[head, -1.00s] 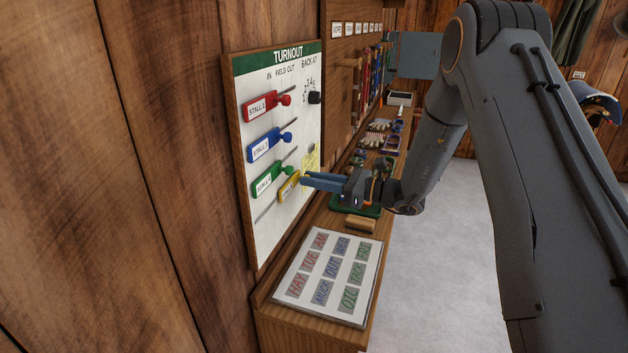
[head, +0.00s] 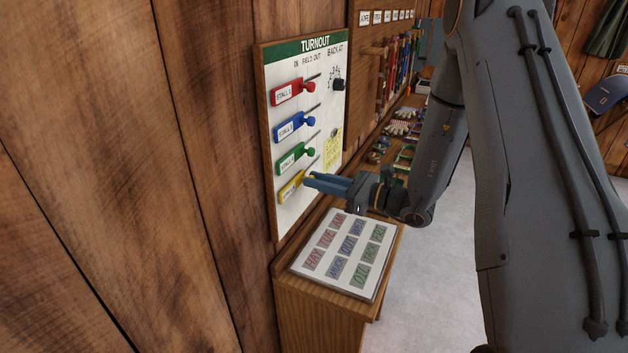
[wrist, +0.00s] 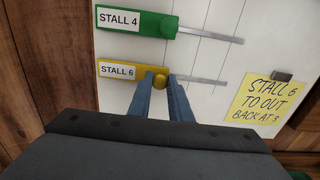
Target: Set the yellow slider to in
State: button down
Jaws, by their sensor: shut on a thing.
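The yellow slider (head: 291,188), labelled STALL 6, is the lowest on the TURNOUT board (head: 338,125). Its plate and knob also show in the wrist view (wrist: 133,72), at the left end of its metal rail. My gripper (head: 308,181) is shut on the yellow knob, with one blue finger on each side of it in the wrist view (wrist: 160,80). The yellow slider stands nearly in line below the green slider (head: 293,159), under the IN side of the board. My fingers hide part of the knob.
The red slider (head: 287,93) and blue slider (head: 290,127) are higher on the board. A yellow note (wrist: 262,103) reads "STALL 6 TO OUT BACK AT 3". A lettered panel (head: 310,271) lies on the bench below.

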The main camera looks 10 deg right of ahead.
jog(key=c, duration=1.6)
grip_release()
jog(key=shift+s+a, duration=0.1)
jog(key=shift+s, duration=0.1)
jog(key=shift+c, duration=0.2)
jog(key=b+v, duration=0.2)
jog(key=v, duration=0.5)
jog(key=shift+s+d, duration=0.25)
jog(key=shift+d, duration=0.1)
